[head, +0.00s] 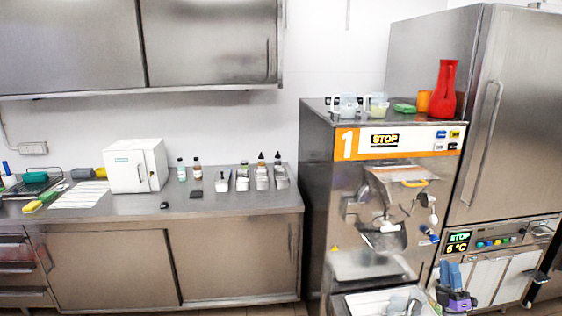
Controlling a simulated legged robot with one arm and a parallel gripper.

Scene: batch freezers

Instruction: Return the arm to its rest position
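My arm and gripper do not show in the head view. The batch freezer (345,190) stands right of centre, with an orange "1" and a "STOP" display on its front panel. Its front spout and hatch are in plain view. A tall steel cabinet (513,110) with a long vertical handle stands to its right.
A steel counter (235,208) runs along the left, holding a white box (130,165), several bottles and steel containers. Wall cupboards (205,40) hang above. A red jug (444,90) and cups stand on the freezer. A white tray (365,303) sits low in front.

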